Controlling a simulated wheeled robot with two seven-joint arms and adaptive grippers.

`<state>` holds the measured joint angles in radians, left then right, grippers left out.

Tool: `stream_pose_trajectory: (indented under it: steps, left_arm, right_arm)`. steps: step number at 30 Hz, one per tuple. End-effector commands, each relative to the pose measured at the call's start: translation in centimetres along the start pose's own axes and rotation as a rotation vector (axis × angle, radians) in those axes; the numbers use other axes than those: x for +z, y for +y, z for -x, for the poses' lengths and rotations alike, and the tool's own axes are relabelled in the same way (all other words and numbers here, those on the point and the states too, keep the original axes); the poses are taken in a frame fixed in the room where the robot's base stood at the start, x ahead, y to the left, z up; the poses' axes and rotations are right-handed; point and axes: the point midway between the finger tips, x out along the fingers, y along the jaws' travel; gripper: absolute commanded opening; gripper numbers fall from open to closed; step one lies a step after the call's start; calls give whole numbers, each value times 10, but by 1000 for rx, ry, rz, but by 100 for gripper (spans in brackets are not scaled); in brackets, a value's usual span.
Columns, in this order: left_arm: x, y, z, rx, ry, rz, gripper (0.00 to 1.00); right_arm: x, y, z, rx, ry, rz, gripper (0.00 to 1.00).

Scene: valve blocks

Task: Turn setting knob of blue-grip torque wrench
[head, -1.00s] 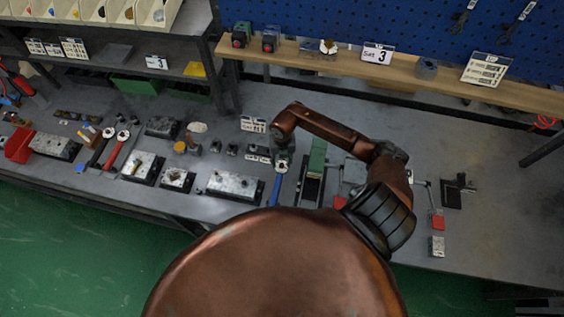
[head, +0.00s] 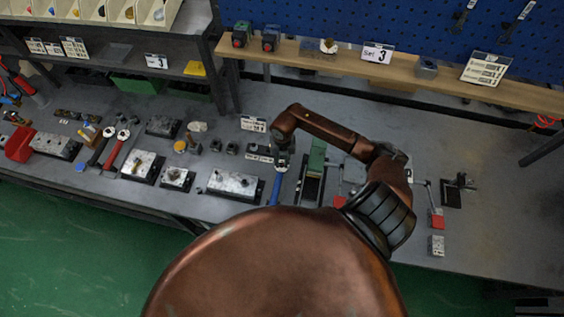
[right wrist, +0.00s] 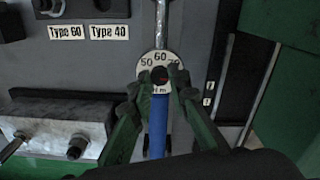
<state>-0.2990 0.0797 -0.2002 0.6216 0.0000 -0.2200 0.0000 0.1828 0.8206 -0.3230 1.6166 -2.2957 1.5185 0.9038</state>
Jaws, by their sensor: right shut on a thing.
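The blue-grip torque wrench (head: 276,190) lies on the grey bench, its blue grip pointing toward the front edge. In the right wrist view its blue grip (right wrist: 157,130) runs down from a round white dial (right wrist: 159,66) marked 50, 60, 70 and Nm. The dark setting knob (right wrist: 159,76) is at the dial's middle. My right gripper (right wrist: 158,88) has its green fingers on both sides of the knob, shut on it. In the head view my right gripper (head: 283,158) points down over the wrench head and hides most of it. My left gripper is not in view.
The back right bench is clear.

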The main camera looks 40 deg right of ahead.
Motion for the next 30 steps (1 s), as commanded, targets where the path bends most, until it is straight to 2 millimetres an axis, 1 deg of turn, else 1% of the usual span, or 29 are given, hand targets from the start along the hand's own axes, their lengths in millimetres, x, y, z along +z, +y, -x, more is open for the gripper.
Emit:
stream_pose_trajectory:
  steps: [8, 14, 20, 30]
  left_arm:
    - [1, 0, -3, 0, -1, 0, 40]
    - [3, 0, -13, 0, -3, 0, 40]
    - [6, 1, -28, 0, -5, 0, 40]
    - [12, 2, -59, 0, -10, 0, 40]
  right_arm:
    - [0, 0, 0, 0, 0, 27, 0]
    - [1, -1, -2, -1, 0, 120, 0]
    - [2, -1, -3, -2, 3, 281, 0]
    - [2, -1, -3, -2, 9, 603, 0]
